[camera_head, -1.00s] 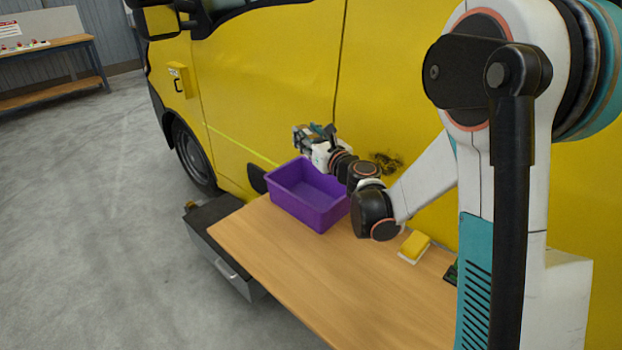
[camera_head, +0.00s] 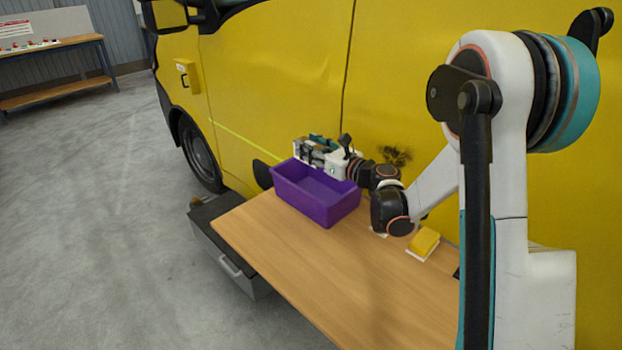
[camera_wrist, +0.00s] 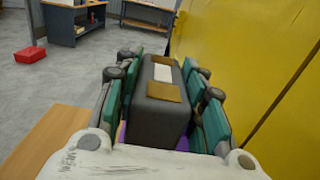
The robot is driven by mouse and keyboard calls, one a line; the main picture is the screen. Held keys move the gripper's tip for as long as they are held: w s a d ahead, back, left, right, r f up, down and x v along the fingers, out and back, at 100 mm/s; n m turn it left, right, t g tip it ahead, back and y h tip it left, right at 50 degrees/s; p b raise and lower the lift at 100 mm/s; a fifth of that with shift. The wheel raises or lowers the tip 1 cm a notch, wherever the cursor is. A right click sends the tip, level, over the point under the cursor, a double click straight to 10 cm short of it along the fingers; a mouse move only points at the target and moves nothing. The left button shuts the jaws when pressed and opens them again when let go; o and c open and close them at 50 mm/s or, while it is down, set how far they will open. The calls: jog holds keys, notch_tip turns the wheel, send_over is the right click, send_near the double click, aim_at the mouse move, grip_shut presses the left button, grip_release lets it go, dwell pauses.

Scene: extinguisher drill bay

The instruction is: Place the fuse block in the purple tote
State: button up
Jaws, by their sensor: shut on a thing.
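The purple tote (camera_head: 333,212) stands on the wooden table beside the yellow van, and its visible inside looks empty. My gripper (camera_head: 312,150) is above the far side of the tote, close to the van. In the wrist view my gripper (camera_wrist: 163,88) is shut on the fuse block (camera_wrist: 160,115), a dark grey block with a tan patch and a white label. The block lies between the teal finger pads. A sliver of the purple tote (camera_wrist: 183,144) shows below the block. In the head view the block is hard to tell from the fingers.
A yellow object on a white base (camera_head: 424,242) sits on the wooden table (camera_head: 290,255) right of the tote. The yellow van (camera_head: 270,80) stands close behind. A grey drawer box (camera_head: 228,262) adjoins the table's left side. The table's front is clear.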

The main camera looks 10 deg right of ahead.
notch_tip(320, 180, down, 8)
jog(key=b, duration=0.2)
jog(key=shift+f, duration=0.25)
jog(key=shift+b, duration=0.35)
jog(key=shift+f+b, duration=0.4)
jog(key=shift+s+f, duration=0.15)
jog(key=shift+s, duration=0.05)
jog(key=o, duration=1.2)
jog(key=shift+c, duration=0.2)
